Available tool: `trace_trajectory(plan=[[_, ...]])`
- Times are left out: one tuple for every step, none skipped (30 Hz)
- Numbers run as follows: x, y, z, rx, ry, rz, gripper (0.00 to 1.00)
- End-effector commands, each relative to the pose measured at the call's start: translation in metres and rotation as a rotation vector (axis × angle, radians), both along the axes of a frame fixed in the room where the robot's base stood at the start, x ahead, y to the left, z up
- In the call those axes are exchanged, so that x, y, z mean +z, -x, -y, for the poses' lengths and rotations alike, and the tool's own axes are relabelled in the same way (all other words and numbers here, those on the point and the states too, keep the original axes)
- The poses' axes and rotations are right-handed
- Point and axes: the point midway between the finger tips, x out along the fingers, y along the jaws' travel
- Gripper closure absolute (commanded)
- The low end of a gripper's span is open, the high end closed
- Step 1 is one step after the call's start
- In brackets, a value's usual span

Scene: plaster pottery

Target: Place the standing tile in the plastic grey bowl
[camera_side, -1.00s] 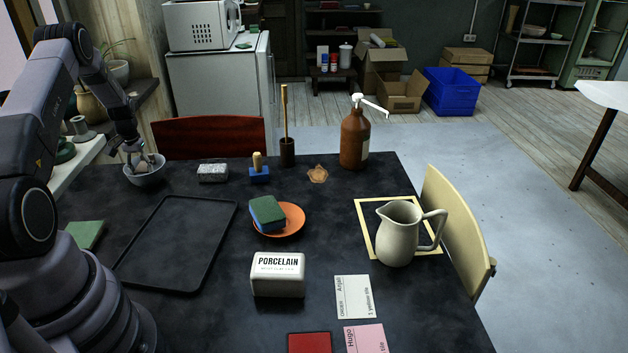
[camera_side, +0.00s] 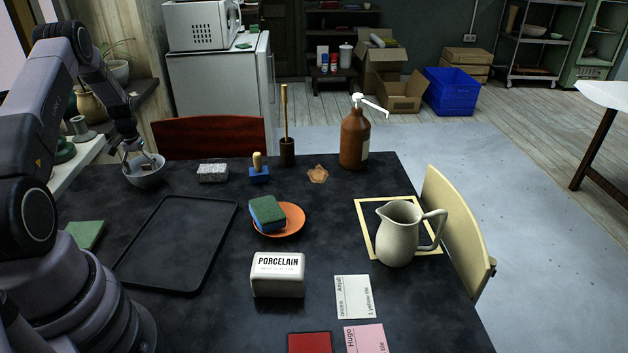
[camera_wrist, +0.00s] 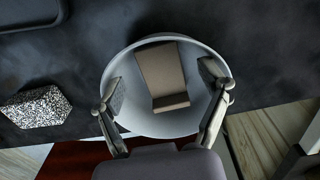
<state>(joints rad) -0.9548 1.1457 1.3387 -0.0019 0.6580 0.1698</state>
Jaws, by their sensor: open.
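The grey bowl (camera_side: 145,178) stands at the far left of the dark table, and it fills the middle of the wrist view (camera_wrist: 150,125). A brown-grey tile (camera_wrist: 162,72) lies inside it, seemingly tilted, with a darker edge face towards my gripper. In the side view the tile is mostly hidden by the bowl wall and my fingers. My gripper (camera_side: 137,158) is over the bowl with its fingers down in the opening. In the wrist view my gripper (camera_wrist: 164,84) is open, one finger on each side of the tile, with gaps between.
A speckled block (camera_side: 212,172) and a blue stamp with a wooden knob (camera_side: 259,174) stand right of the bowl. A black tray (camera_side: 176,245) lies in front. An orange plate (camera_side: 292,222) holds a sponge (camera_side: 266,212). A pitcher (camera_side: 399,235) stands at the right.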

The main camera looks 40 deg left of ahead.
Motion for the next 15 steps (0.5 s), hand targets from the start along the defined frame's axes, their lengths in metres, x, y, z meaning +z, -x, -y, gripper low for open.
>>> trace_trajectory(plan=[[0.007, 0.0, -0.001, 0.0, -0.001, 0.001, 0.23], [0.011, 0.0, -0.001, 0.0, -0.001, 0.001, 0.23], [0.018, -0.001, -0.001, 0.0, -0.004, 0.002, 0.23], [0.023, -0.001, -0.001, 0.0, -0.004, 0.002, 0.23], [0.027, -0.001, -0.001, 0.0, -0.004, 0.002, 0.23], [0.034, -0.001, -0.001, 0.0, -0.004, 0.002, 0.23], [0.038, 0.0, -0.001, 0.0, -0.003, 0.001, 0.23], [0.043, 0.0, -0.001, 0.0, -0.003, 0.001, 0.23], [0.049, 0.0, -0.001, 0.0, -0.004, 0.002, 0.23], [0.053, 0.0, 0.0, 0.0, -0.001, 0.001, 0.23], [0.056, 0.0, 0.0, 0.0, -0.001, 0.001, 0.23], [0.061, 0.0, 0.0, 0.0, -0.001, 0.001, 0.23], [0.063, 0.0, 0.0, 0.0, -0.001, 0.001, 0.23], [0.065, 0.0, 0.0, 0.0, -0.001, 0.001, 0.23], [0.066, 0.0, 0.0, 0.0, -0.001, 0.001, 0.23]])
